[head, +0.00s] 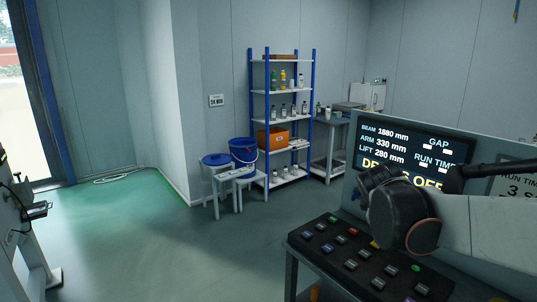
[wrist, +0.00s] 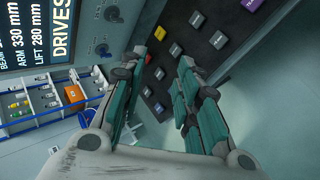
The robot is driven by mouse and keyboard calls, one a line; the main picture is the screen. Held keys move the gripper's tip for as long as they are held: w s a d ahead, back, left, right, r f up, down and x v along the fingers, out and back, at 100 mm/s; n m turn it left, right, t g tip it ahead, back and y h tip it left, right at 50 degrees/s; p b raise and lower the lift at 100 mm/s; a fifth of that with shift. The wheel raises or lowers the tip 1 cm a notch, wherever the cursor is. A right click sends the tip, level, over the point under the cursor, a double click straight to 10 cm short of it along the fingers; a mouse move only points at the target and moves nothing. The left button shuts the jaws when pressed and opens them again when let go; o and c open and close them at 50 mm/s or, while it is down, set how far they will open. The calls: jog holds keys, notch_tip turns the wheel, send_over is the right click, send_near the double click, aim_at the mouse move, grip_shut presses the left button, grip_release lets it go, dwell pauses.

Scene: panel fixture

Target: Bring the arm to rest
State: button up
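My gripper (wrist: 163,62) is open, with a clear gap between its two green-padded fingers and nothing held. In the wrist view the sloped dark button panel (wrist: 205,35) lies beyond the fingertips, apart from them as far as I can tell. In the head view my arm reaches in from the right, and its dark rounded wrist part hangs in front of the console; the fingers cannot be made out there. The display screen (head: 408,136) shows beam, arm and lift values in mm and a partly covered "DRIVES OFF" line. The button panel (head: 345,262) stands below my arm.
A blue-framed shelf (head: 283,119) with bottles and an orange bin (head: 273,137) stands at the back. A side table (head: 327,150) is beside the shelf. Open green floor (head: 130,235) lies at the left.

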jog(key=s+a+f+m+y, duration=0.1)
jog(key=s+a+m, duration=0.2)
jog(key=s, duration=0.5)
jog(key=s+a+f+m+y, duration=0.2)
jog(key=s+a+m, duration=0.1)
jog(key=s, duration=0.5)
jog(key=s+a+f+m+y, duration=0.2)
jog(key=s+m, duration=0.3)
jog(key=s, duration=0.3)
jog(key=shift+a+m, duration=0.3)
jog(key=shift+a, duration=0.45)
